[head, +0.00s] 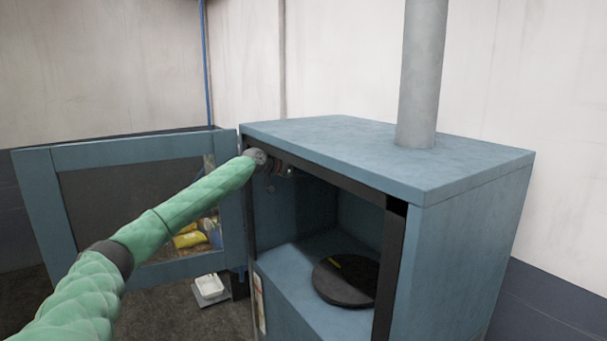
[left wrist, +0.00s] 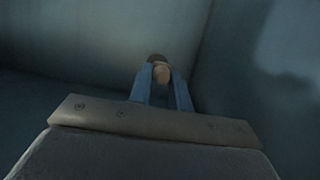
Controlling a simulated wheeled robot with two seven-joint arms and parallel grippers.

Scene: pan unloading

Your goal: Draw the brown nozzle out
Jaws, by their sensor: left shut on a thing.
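My left arm reaches from the lower left to the upper left of the blue cabinet's opening. My left gripper (head: 283,170) is at the opening, just under the top, small and dark in the head view. In the left wrist view my left gripper (left wrist: 162,77) has its two blue fingers shut on the brown nozzle (left wrist: 161,73). The nozzle shows as a small rounded tan-brown end with a darker part behind it. The fingers hide its sides, and I cannot tell whether it is still seated in anything. My right gripper is not in view.
The blue cabinet (head: 470,245) has a round dark plate (head: 345,283) on its floor and a grey pipe (head: 423,75) on top. Its framed door (head: 40,195) stands open at the left. A white tray (head: 209,287) lies low beside the cabinet. Yellow items (head: 190,239) show behind the door.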

